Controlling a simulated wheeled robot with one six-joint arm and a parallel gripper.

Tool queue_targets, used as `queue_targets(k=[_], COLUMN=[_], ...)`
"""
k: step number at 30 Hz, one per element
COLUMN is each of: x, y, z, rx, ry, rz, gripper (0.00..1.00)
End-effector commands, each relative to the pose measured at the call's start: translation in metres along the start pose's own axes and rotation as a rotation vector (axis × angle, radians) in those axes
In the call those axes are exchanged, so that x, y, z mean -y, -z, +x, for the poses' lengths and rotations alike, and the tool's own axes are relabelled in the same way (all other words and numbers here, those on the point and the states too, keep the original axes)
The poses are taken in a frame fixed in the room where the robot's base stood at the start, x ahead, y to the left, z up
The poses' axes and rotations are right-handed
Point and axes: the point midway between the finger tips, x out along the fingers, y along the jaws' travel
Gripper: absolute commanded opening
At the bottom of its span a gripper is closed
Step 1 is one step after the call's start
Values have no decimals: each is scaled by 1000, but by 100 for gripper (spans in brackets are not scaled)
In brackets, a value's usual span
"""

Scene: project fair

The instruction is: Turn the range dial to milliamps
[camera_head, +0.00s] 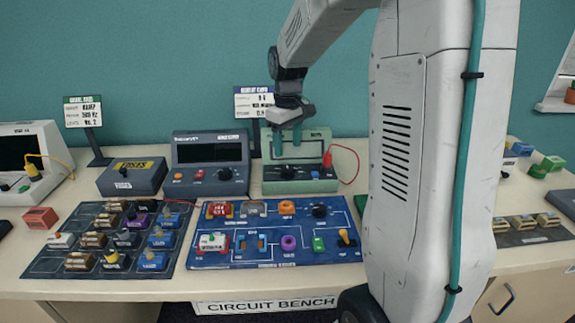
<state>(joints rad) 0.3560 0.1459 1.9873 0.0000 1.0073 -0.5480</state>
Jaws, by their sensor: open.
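A pale green bench instrument (325,147) stands at the back of the bench. A black dial (288,172) is low on its front, left of a red knob or socket. My gripper (287,146) hangs down in front of this instrument with its two teal fingertips apart and nothing between them. The fingertips are above the black dial and appear clear of it. The gripper hides much of the upper front. The dial's pointer and range markings are too small to read. A dark grey instrument (211,154) to the left also has a dark dial (225,174).
A blue component board (275,253) and a dark board (60,262) of parts lie in front. A red lead (355,165) runs off the green instrument's right side. Sign cards (83,112) stand behind. My arm blocks the bench's right part.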

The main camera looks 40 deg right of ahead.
Motion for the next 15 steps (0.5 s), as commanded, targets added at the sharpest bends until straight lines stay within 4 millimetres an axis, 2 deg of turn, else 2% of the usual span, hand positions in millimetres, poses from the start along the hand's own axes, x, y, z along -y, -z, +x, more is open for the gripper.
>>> queue_targets(k=[9, 15], x=[1, 1], y=[-1, -1], z=[50, 70], rx=[3, 2], ry=[2, 1], rz=[0, 0], gripper=[57, 57])
